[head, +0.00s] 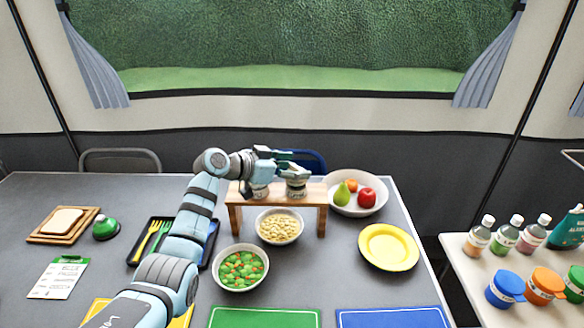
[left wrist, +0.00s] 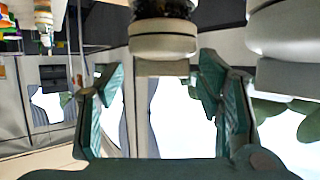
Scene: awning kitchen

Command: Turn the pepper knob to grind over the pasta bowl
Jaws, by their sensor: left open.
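A wooden rack (head: 233,212) stands at the back middle of the table and holds two grinders with pale labelled bands, a left one (head: 258,191) and a right one (head: 297,188). I cannot read which is pepper. The pasta bowl (head: 279,227) sits under the rack's front. My left gripper (head: 294,163) is open above the rack, by the right grinder's top. In the left wrist view, which looks upside down, the open fingers (left wrist: 157,88) stand either side of one grinder's white part (left wrist: 163,42), apart from it. Another grinder (left wrist: 285,40) shows at right. My right gripper is out of view.
A fruit bowl (head: 350,208) stands right of the rack, with a yellow plate (head: 388,247) in front. A vegetable bowl (head: 240,285) and black cutlery tray (head: 151,258) lie near my left arm. Bottles and lidded jars stand on a side table (head: 475,283).

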